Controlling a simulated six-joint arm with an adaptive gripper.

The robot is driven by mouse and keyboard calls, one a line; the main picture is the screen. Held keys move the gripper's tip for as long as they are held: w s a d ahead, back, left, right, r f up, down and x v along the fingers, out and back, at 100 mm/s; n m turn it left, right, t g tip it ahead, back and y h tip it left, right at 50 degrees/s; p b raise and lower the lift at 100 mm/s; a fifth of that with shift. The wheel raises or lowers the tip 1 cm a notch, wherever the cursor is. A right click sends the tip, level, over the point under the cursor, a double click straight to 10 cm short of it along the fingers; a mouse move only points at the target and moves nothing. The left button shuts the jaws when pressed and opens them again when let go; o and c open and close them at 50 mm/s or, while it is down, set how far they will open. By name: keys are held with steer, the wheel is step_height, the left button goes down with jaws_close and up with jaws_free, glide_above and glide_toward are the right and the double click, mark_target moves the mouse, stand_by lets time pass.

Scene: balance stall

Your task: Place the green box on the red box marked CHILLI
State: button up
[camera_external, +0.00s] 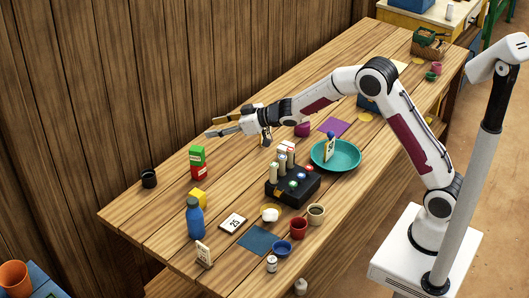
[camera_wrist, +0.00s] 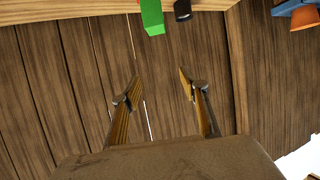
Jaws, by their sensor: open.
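The green box (camera_external: 197,155) sits on top of the red box (camera_external: 198,173) at the table's left side, near the wooden wall. The two look stacked and touching; the marking on the red box is too small to read. In the wrist view the green box (camera_wrist: 152,16) shows at the top edge, beyond my fingertips. My gripper (camera_external: 212,128) is raised above the table, close to the stack and apart from it, with fingers pointing left. In the wrist view my gripper (camera_wrist: 159,84) is open, with nothing between its fingers.
A black cup (camera_external: 149,178) stands left of the stack. A yellow box (camera_external: 198,197) and a blue bottle (camera_external: 195,219) stand in front. A black rack (camera_external: 292,186) with bottles and a teal plate (camera_external: 335,155) lie to the right. The wooden wall (camera_external: 110,90) runs behind the table.

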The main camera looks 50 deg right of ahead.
steer(key=s+d+r+m+g+h, duration=0.1)
steer(key=s+d+r+h, duration=0.1)
steer(key=s+d+r, duration=0.35)
steer(key=s+d+r+m+h, duration=0.1)
steer(key=s+d+r+h, duration=0.15)
steer(key=s, duration=0.65)
steer(key=s+d+r+m+g+h, duration=0.1)
steer(key=s+d+r, duration=0.2)
steer(key=s+r, duration=0.3)
steer(key=s+f+g, duration=0.2)
steer(key=s+f, duration=0.1)
steer(key=s, duration=1.4)
steer(key=s+a+f+m+g, duration=0.1)
steer(key=s+f+g, duration=0.2)
steer(key=s, duration=1.3)
steer(key=shift+s+y, duration=0.35)
steer(key=shift+y, duration=0.1)
